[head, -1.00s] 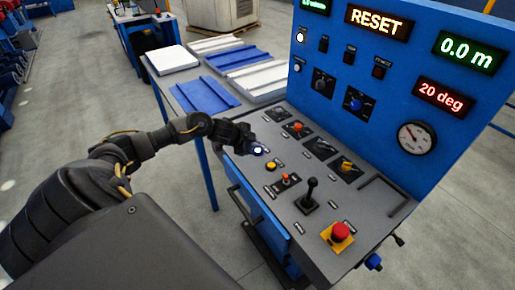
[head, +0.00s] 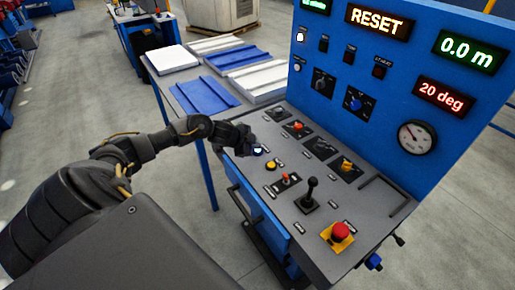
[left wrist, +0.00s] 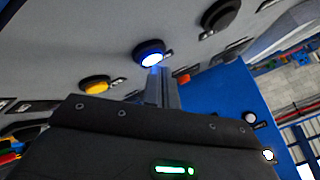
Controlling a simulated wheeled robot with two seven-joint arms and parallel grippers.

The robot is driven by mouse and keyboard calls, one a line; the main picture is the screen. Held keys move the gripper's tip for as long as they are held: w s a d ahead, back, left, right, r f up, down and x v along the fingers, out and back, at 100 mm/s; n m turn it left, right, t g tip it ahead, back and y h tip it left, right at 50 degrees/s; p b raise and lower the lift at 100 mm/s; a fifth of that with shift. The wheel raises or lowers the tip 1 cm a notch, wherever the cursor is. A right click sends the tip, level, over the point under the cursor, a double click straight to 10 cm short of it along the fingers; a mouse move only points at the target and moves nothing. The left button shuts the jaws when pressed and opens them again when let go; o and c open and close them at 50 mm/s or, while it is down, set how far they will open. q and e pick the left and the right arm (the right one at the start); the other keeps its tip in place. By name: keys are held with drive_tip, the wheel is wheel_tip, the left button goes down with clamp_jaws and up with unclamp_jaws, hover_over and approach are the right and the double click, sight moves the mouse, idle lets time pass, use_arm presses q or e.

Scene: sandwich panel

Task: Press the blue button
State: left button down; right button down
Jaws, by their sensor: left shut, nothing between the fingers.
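The blue button (head: 257,150) is a small round lit button on the grey sloped console, at its left edge in the head view. In the left wrist view the blue button (left wrist: 150,55) shows a bright white-blue face with a dark blue rim. My left gripper (head: 250,147) is shut and empty, with its tips right at the button. In the left wrist view the closed fingers (left wrist: 157,72) overlap the button's near edge. I cannot tell whether they touch it. My right gripper is not in view.
A yellow button (head: 271,165) sits close to the blue one. A small red-topped switch (head: 289,179), a black joystick (head: 309,195) and a red emergency stop (head: 340,232) stand nearer. A blue upright panel (head: 440,40) with displays rises behind. Panels lie on a table at the back left.

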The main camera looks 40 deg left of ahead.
sight(255, 151)
use_arm(q)
drive_tip(key=shift+f, duration=0.45)
idle(0.7)
drive_tip(key=shift+r+p, duration=0.8)
drive_tip(key=shift+r, duration=0.05)
wheel_tip(255, 151, up, 5)
drive_tip(key=p, duration=0.5)
idle(0.3)
idle(0.5)
